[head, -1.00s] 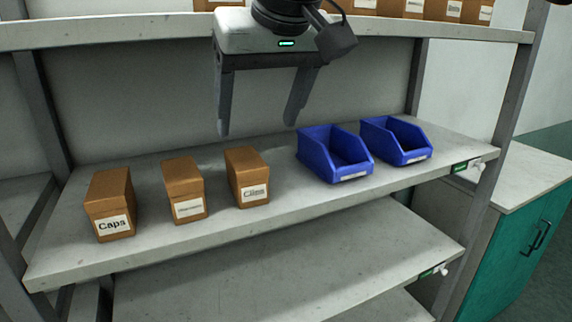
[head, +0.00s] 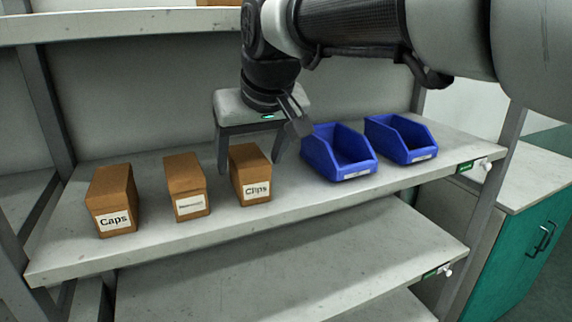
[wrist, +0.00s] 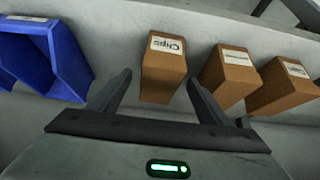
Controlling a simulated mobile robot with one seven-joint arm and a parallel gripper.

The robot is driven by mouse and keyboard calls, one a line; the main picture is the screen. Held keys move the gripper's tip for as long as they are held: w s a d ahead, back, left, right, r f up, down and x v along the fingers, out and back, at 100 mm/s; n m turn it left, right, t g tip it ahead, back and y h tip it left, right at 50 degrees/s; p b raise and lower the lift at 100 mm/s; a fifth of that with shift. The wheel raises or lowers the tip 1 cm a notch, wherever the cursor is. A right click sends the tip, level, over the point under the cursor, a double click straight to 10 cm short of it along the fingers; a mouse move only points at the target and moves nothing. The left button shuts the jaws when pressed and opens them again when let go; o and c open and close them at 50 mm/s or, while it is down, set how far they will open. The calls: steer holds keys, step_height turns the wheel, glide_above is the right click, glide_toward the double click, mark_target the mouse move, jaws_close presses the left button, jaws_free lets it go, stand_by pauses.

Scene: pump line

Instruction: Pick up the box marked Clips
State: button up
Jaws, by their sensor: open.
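The box marked Clips (head: 251,175) is a brown carton with a white label, standing on the middle shelf in the head view. It also shows in the wrist view (wrist: 163,75), beyond and between my fingertips. My gripper (head: 248,168) is open and empty. In the head view it is over the back of the shelf, with its fingers pointing down on either side of the Clips box. In the wrist view the fingers (wrist: 160,82) reach toward the box from both sides without visibly touching it.
A second brown box (head: 186,187) stands close left of the Clips box. The Caps box (head: 112,200) is farther left. Two blue bins (head: 338,153) stand to the right. An upper shelf (head: 110,27) runs above, and the shelf's front strip is clear.

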steer(key=x, duration=0.5)
steer(key=shift+r, duration=0.1)
steer(key=c, duration=1.3)
steer(key=shift+c, duration=0.2)
